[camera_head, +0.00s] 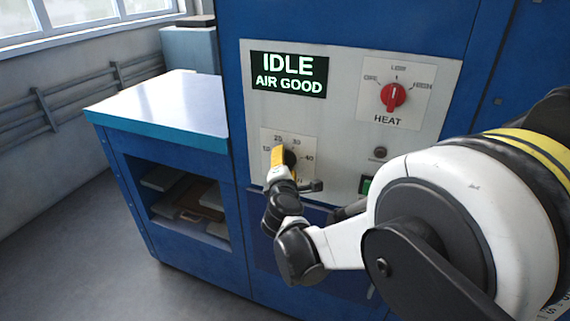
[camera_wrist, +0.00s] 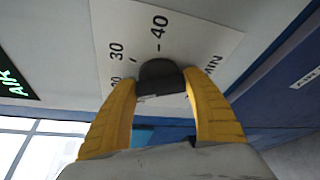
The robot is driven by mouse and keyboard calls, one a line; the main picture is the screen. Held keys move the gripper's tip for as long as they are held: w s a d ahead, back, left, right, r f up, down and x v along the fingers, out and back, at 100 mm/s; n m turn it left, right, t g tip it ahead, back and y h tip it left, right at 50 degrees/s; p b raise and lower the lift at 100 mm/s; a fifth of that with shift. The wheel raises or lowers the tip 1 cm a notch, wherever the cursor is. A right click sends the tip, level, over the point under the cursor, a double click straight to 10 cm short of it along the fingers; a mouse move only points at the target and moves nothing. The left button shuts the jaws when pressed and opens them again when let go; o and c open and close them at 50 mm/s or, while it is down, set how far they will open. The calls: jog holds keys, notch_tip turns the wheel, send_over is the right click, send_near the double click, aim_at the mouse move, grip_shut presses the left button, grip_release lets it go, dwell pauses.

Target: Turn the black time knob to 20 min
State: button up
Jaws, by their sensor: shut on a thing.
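The black time knob (camera_wrist: 162,80) sits on its white dial plate (camera_wrist: 205,38). My gripper (camera_wrist: 160,93) has its two yellow fingers on either side of the knob and is shut on it. In the wrist view the marks 30 and 40 and part of the word MIN show; a further number is partly hidden by a finger.
The display (camera_head: 288,75) reads IDLE, AIR GOOD. A red heat knob (camera_head: 393,96) is at upper right, with a small dark button (camera_head: 379,153) and a green switch (camera_head: 367,186) below. A dark handle (camera_head: 312,187) lies close below the time knob.

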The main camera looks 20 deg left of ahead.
jog(key=o, duration=1.2)
jog(key=v, duration=1.2)
jog(key=shift+d, duration=0.1)
